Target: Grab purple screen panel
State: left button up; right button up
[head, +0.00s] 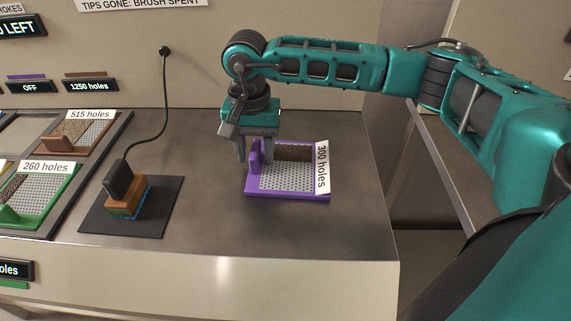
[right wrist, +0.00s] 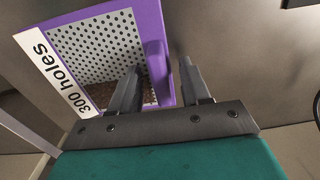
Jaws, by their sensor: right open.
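The purple screen panel (head: 290,194) lies flat on the grey counter. It has a perforated grey mesh, a brown patch at its far side, a white "300 holes" label on its right side and an upright purple handle (head: 255,157) on its left. My right gripper (head: 254,154) points down over the handle. In the right wrist view, the open gripper (right wrist: 162,68) has one finger on each side of the purple handle (right wrist: 157,62), with a gap visible to the right finger. Contact with the left finger is unclear. My left gripper is out of view.
A brush block (head: 124,200) with a black cable stands on a dark mat (head: 160,222) to the left. Further left, a rack holds a green panel (head: 40,225) and a brown panel (head: 78,153). The counter in front of the purple panel is clear.

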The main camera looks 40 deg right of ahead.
jog(key=shift+c, duration=0.4)
grip_shut()
